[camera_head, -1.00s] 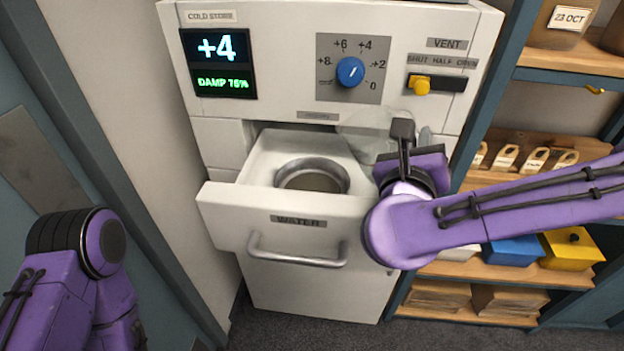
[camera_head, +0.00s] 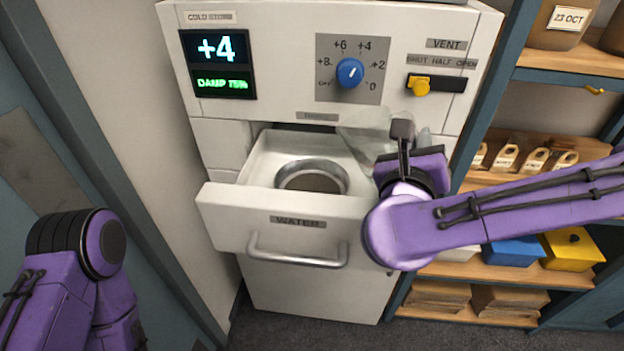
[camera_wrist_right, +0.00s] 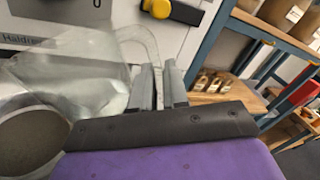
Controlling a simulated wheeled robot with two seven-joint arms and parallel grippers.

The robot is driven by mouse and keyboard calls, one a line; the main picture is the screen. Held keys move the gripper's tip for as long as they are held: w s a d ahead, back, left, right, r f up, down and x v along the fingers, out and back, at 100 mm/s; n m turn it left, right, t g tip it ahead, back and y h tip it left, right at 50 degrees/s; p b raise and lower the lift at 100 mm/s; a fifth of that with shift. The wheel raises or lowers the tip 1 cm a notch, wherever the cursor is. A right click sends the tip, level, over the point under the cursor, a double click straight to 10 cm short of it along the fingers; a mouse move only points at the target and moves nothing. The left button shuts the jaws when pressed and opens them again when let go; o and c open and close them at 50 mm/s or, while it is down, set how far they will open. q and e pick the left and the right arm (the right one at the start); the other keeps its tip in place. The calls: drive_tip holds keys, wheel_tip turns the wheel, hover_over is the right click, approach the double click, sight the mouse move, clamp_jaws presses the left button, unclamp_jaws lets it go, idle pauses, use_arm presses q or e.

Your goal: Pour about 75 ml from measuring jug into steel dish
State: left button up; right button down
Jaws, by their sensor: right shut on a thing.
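The measuring jug (camera_head: 362,142) is clear and faint, tilted with its mouth toward the left, above the right side of the open drawer. The wrist view shows its clear body (camera_wrist_right: 75,75) and looped handle. My right gripper (camera_wrist_right: 160,85) is shut on the jug's handle; in the head view its fingers are mostly hidden behind my wrist. The round steel dish (camera_head: 312,168) sits in the drawer, left of and below the jug, with a dark grey-brown interior. The dish also shows in the wrist view (camera_wrist_right: 28,109). I cannot make out a stream or the jug's liquid level. My left gripper is out of view.
The drawer (camera_head: 230,210) labelled WATER stands open with a bar handle. Above it are a display (camera_head: 218,62), a blue dial (camera_head: 350,72) and a yellow vent slider (camera_head: 421,86). Shelves with bags and bins stand at right; a wall closes the left.

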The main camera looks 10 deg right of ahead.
idle(0.3)
drive_tip(key=shift+s+d+f+b, duration=0.1)
drive_tip(key=shift+f+b, duration=0.1)
drive_tip(key=shift+b, duration=0.1)
drive_tip(key=d+m+b, duration=0.1)
drive_tip(key=m+b, duration=0.1)
drive_tip(key=s+d+m+b, duration=0.1)
drive_tip(key=m+b, duration=0.1)
drive_tip(key=b, duration=0.1)
drive_tip(key=d+m+b, duration=0.1)
drive_tip(key=m+b, duration=0.1)
drive_tip(key=shift+s+d, duration=0.15)
drive_tip(key=shift+s, duration=0.15)
drive_tip(key=shift+r, duration=0.1)
idle(0.3)
